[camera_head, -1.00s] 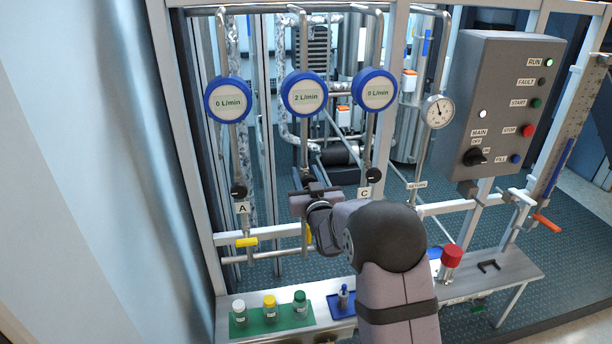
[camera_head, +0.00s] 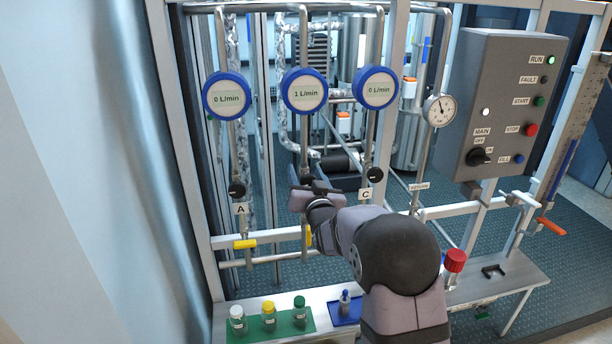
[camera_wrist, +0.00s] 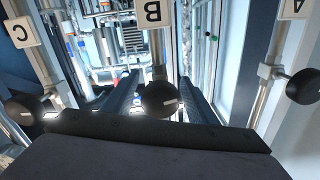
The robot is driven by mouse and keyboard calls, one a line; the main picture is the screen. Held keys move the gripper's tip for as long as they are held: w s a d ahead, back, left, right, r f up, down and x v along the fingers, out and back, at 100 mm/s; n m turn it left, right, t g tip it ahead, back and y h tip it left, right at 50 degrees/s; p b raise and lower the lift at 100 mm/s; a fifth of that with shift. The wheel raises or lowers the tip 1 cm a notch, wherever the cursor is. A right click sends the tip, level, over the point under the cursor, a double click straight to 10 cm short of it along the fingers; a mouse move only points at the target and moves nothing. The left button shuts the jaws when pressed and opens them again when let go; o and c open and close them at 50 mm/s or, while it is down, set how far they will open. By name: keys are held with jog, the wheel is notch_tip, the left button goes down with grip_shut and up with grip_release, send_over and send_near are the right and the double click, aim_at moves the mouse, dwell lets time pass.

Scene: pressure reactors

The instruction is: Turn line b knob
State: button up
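The black line B knob (camera_wrist: 160,99) is in the middle of the wrist view, below the upside-down B label (camera_wrist: 153,13). My gripper (camera_wrist: 160,88) is open, with its two dark fingers on either side of this knob and small gaps visible beside it. In the head view, my gripper (camera_head: 315,195) is at the middle pipe and hides the B label and part of the knob there. The blue-rimmed gauge above line B (camera_head: 304,93) reads 1 L/min.
The knobs of line A (camera_head: 236,189) and line C (camera_head: 375,174) stand left and right, their gauges at 0 L/min. Lower down are a yellow valve handle (camera_head: 245,244) and a bench (camera_head: 510,275) with bottles. A control box (camera_head: 505,105) stands at right.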

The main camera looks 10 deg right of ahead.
aim_at(310, 184)
jog(key=shift+s, duration=0.1)
jog(key=shift+s+b, duration=1.75)
jog(key=shift+s, duration=1.85)
jog(key=shift+r+n+p, duration=0.2)
jog(key=shift+n+p, duration=0.7)
jog(key=shift+p, duration=0.2)
jog(key=shift+f+n+p, duration=0.15)
jog(key=shift+n+p, duration=0.4)
jog(key=shift+n, duration=0.25)
jog(key=shift+f, duration=0.1)
